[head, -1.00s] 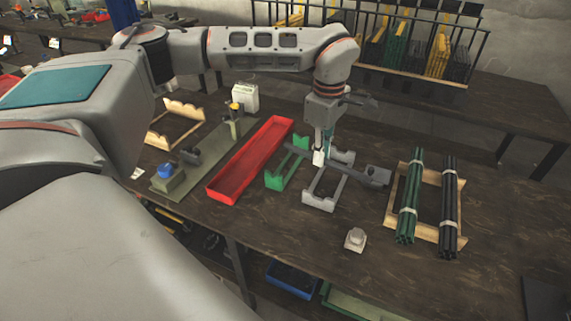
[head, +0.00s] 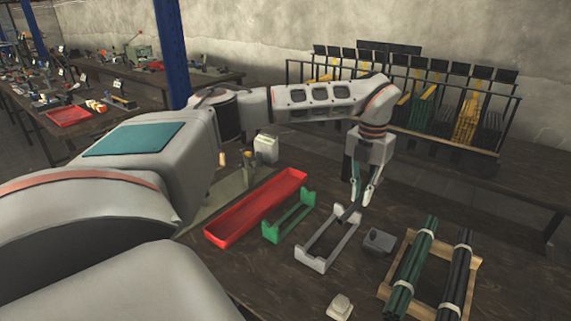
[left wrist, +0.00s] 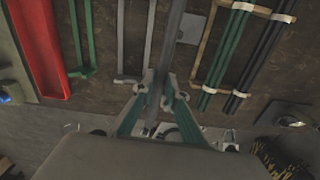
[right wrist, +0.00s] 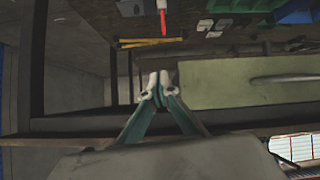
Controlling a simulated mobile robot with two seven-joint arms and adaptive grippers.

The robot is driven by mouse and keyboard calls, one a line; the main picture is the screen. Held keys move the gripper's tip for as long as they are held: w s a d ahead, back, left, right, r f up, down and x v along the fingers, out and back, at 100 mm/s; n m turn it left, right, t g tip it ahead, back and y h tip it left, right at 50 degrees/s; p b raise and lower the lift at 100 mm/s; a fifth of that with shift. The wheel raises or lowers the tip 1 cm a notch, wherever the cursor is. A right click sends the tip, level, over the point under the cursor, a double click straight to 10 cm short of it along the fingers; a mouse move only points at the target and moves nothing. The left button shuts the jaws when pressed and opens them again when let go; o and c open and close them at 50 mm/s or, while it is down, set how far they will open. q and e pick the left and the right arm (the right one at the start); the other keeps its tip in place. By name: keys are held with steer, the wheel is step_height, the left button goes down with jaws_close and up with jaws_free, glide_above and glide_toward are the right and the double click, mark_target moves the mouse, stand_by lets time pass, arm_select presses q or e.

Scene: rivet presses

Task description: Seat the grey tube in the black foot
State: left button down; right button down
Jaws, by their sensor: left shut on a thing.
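My left gripper (head: 362,200) is shut on the grey tube (head: 350,213), above the far end of a grey cradle. In the left wrist view the tube (left wrist: 173,45) runs between the fingertips (left wrist: 160,92) and out past the top edge. Its far end is out of that view. In the head view only a short dark piece of it shows beneath the fingers. The dark block that looks like the black foot (head: 379,241) stands on the table right of the cradle, apart from the gripper. My right gripper (right wrist: 159,84) is shut and empty in the right wrist view.
The grey cradle (head: 316,262) is beside a green cradle (head: 272,234) and a red tray (head: 226,238). Bundled green rods (head: 412,265) and black rods (head: 455,275) lie on a wooden rack at right. A pale block (head: 340,306) is near the front.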

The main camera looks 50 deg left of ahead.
mark_target(351, 254)
arm_select(q)
steer(key=shift+w+n, duration=0.15)
steer(key=shift+n, duration=0.15)
step_height(351, 254, down, 20)
steer(key=shift+r+b, duration=0.1)
steer(key=shift+b, duration=0.55)
steer(key=shift+f, duration=0.25)
steer(key=c, duration=2.3)
jaws_free()
